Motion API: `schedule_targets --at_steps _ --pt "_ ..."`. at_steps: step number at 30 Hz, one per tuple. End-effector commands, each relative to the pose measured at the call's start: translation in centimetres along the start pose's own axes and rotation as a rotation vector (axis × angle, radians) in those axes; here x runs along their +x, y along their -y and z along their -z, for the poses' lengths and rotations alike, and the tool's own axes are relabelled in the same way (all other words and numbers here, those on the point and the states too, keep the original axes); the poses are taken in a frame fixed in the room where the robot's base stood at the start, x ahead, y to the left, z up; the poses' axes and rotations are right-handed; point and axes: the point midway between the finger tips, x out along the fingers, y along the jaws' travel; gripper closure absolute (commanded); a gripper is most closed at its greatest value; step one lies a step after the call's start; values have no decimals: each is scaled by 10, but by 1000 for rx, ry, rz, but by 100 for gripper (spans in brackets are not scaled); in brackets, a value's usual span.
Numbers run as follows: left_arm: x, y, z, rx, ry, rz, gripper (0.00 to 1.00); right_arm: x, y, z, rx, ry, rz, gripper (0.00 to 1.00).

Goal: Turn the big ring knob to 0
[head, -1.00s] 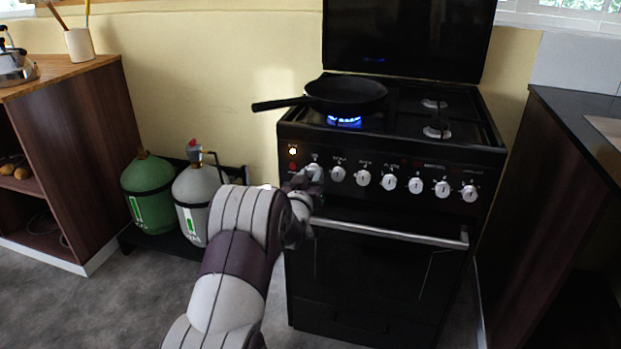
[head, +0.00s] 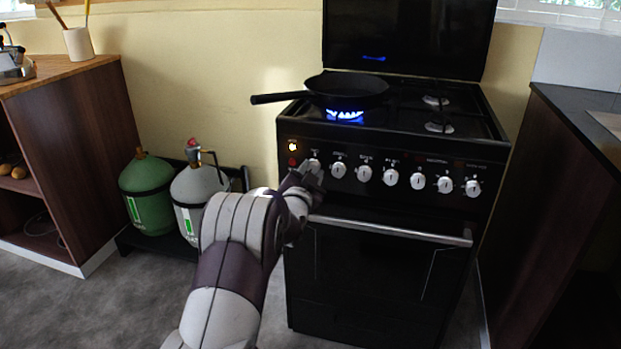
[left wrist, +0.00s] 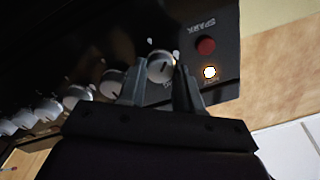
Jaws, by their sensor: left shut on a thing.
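The black stove (head: 385,270) has a row of several white knobs on its front panel. My left gripper (head: 312,176) is at the leftmost knob (head: 314,163) and partly covers it in the head view. In the left wrist view, my left gripper (left wrist: 160,90) has one finger on each side of that knob (left wrist: 161,66) and is shut on it. The knob's dark pointer line shows there, but I cannot read its number marks. A blue flame (head: 345,114) burns under the black pan (head: 346,90). My right gripper is not in view.
A red spark button (left wrist: 205,45) and a lit lamp (left wrist: 209,72) sit beside the knob. The oven handle (head: 400,231) runs below the panel. Green (head: 147,195) and grey (head: 196,200) gas bottles stand left of the stove. The neighbouring knob (head: 338,170) is close.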

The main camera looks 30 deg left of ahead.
Motion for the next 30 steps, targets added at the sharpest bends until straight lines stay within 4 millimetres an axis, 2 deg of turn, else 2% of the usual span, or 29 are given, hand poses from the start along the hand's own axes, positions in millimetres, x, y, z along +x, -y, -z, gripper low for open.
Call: schedule_targets --at_steps 30 --pt "0 -3 -6 962 -39 -10 96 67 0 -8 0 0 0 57"
